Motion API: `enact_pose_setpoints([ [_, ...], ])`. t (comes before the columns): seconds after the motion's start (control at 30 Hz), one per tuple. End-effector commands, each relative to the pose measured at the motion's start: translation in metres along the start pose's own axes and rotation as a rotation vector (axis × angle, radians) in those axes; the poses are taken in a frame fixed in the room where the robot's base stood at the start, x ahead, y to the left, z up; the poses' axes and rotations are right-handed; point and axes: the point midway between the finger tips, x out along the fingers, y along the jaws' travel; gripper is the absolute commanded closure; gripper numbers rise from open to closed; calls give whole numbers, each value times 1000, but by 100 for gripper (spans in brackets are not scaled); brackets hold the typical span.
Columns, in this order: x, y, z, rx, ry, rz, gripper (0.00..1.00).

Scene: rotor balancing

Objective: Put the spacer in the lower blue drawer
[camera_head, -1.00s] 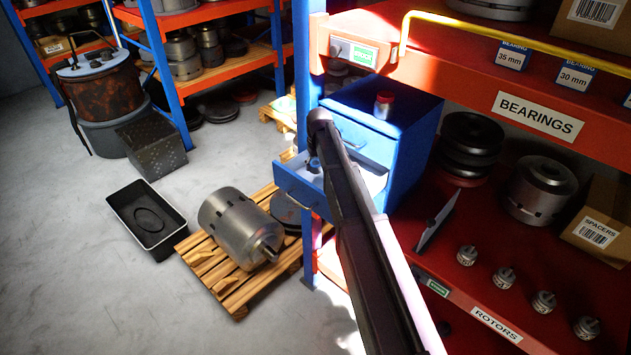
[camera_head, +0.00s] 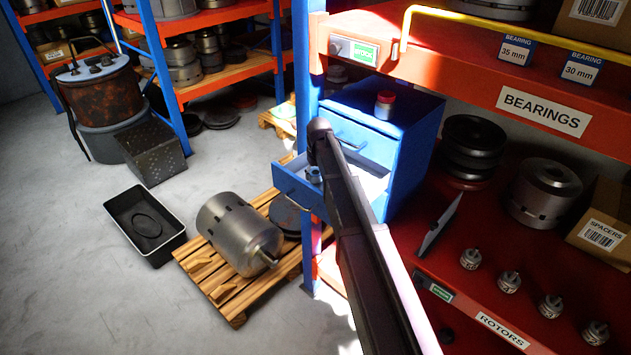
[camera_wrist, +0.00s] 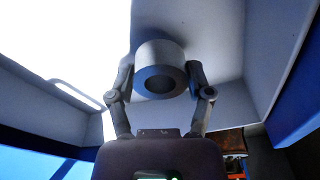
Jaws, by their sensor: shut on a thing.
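The spacer (camera_wrist: 160,70), a thick grey metal ring, is between the two fingers of my gripper (camera_wrist: 160,82) in the wrist view. The fingers are shut on its sides. Pale drawer walls surround them, so the spacer is inside or just over the open drawer; whether it touches the floor I cannot tell. In the head view the lower blue drawer (camera_head: 292,186) is pulled out of the blue cabinet (camera_head: 405,165). My gripper (camera_head: 314,175) shows small inside it, partly hidden by my arm. The upper drawer (camera_head: 362,141) is shut.
A red-capped jar (camera_head: 385,105) stands on the cabinet. A pallet (camera_head: 228,297) with a large rotor (camera_head: 238,232) lies below the drawer, beside a black tray (camera_head: 180,243). The red shelf (camera_head: 420,262) at right holds small rotors and a spacers box (camera_head: 605,222).

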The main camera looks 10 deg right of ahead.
Motion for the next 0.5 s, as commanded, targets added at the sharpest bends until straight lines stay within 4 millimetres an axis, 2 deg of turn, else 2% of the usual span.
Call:
enact_pose_setpoints([
  [0.03,8,0,1,0,0,0,95],
  [0.17,14,0,2,0,0,0,95],
  [0.5,15,-1,2,-1,0,0,95],
])
